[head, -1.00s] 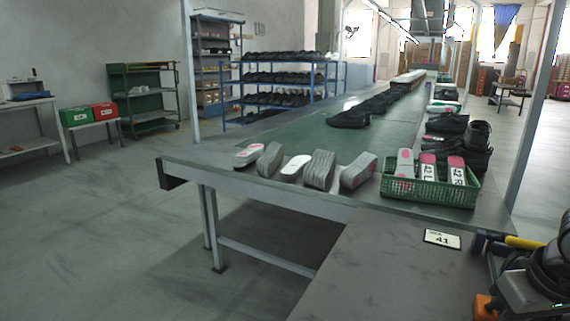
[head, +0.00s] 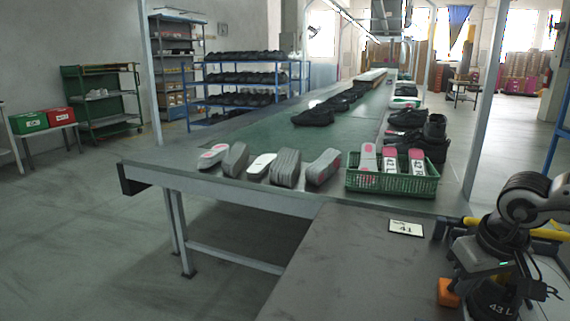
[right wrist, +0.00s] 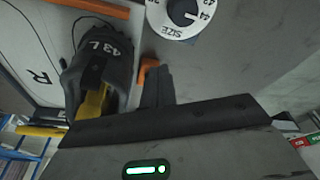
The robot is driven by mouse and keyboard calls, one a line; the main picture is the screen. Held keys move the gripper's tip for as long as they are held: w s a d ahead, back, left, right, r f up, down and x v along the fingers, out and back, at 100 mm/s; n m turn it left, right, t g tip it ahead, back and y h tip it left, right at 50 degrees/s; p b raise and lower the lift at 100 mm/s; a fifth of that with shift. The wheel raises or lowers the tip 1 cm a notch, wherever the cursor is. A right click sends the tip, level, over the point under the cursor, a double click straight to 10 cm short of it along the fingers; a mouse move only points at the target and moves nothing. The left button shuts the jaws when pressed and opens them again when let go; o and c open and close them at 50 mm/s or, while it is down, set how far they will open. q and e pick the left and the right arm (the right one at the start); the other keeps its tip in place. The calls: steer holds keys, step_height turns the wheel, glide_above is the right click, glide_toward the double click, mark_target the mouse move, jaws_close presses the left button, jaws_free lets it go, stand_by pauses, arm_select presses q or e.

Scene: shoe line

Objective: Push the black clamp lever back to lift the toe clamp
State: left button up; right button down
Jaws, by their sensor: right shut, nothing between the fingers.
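My right gripper (head: 468,272) is at the lower right of the head view, its arm coming in from the right edge. It is just above and behind a dark shoe marked 43 L (head: 492,303). In the right wrist view the gripper's dark fingers (right wrist: 157,88) are together and empty, beside the 43 L shoe (right wrist: 103,62), which has a yellow part under it. An orange piece (right wrist: 148,66) is close to the fingertips; it may be part of the clamp. I cannot make out the black clamp lever or toe clamp for certain. My left gripper is out of view.
A yellow bar (head: 540,233) runs behind my right arm. A size dial (right wrist: 183,14) lies beyond the fingers. A green basket (head: 392,182) stands on the conveyor table.

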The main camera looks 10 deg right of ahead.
steer(key=shift+w+d, duration=0.5)
steer(key=shift+w, duration=0.4)
steer(key=shift+w+d+f+b, duration=0.15)
steer(key=shift+w+d+b, duration=0.2)
steer(key=shift+w, duration=0.35)
steer(key=shift+w+d+b, duration=0.15)
steer(key=shift+w+d, duration=0.3)
steer(key=shift+w, duration=0.4)
steer(key=shift+w+d+b, duration=0.15)
steer(key=shift+w+d, duration=0.3)
steer(key=shift+w, duration=0.35)
steer(key=shift+s, duration=0.1)
steer(key=shift+s+a, duration=0.4)
steer(key=shift+s, duration=0.15)
steer(key=w+p+v, duration=0.2)
steer(key=p+v, duration=0.3)
steer(key=v, duration=0.4)
steer(key=shift+r, duration=0.3)
steer(key=shift+w+p, duration=0.1)
steer(key=shift+p, duration=0.25)
